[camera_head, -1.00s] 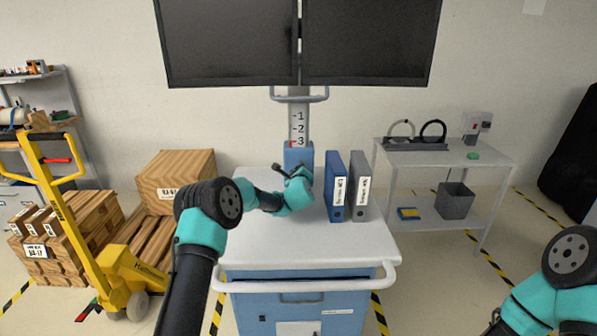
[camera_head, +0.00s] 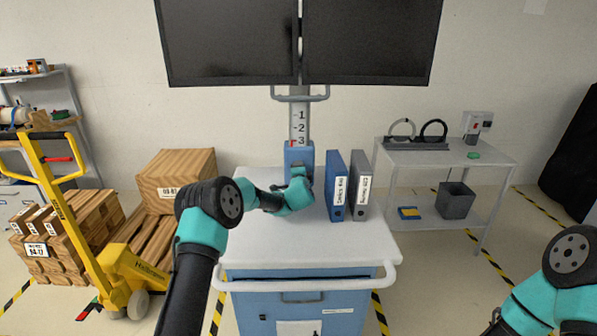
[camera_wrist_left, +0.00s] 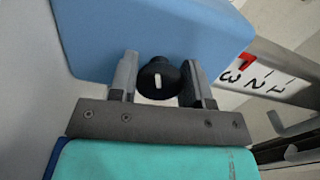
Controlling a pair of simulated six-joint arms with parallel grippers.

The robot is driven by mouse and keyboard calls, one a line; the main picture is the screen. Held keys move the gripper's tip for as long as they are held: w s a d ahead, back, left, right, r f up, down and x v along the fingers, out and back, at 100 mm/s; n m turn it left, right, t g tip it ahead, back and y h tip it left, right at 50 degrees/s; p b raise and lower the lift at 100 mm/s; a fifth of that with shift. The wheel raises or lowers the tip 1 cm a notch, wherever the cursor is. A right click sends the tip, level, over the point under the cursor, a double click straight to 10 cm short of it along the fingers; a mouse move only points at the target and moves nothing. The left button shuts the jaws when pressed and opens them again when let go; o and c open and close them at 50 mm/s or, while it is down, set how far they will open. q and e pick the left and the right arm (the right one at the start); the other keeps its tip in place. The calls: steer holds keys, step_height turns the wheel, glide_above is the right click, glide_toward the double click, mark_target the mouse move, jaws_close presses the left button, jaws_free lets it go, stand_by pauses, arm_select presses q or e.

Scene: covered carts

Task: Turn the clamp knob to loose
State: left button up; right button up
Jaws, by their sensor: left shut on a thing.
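The clamp knob (camera_wrist_left: 160,80) is black and round with a white pointer mark. It shows in the left wrist view on the face of a blue clamp block (camera_wrist_left: 150,35). The mark runs nearly straight up and down in that view. My left gripper (camera_wrist_left: 157,82) is shut on the knob, one finger on each side. In the head view the blue block (camera_head: 298,153) sits on the numbered grey column (camera_head: 299,122), and my left wrist hides the knob. My right arm shows at the lower right of the head view, but its gripper is out of frame.
Two binders, blue (camera_head: 336,186) and grey (camera_head: 360,184), stand on the white cart top (camera_head: 300,240), just right of my left arm. Two dark monitors (camera_head: 300,40) hang above. A yellow pallet truck (camera_head: 125,280) is at left and a side table (camera_head: 445,155) at right.

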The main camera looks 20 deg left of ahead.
arm_select(q)
steer(key=shift+d+n, duration=0.1)
steer(key=shift+n, duration=0.8)
steer(key=shift+r, duration=0.1)
steer(key=o, duration=0.9)
steer(key=v, duration=1.7)
steer(key=shift+s, duration=0.15)
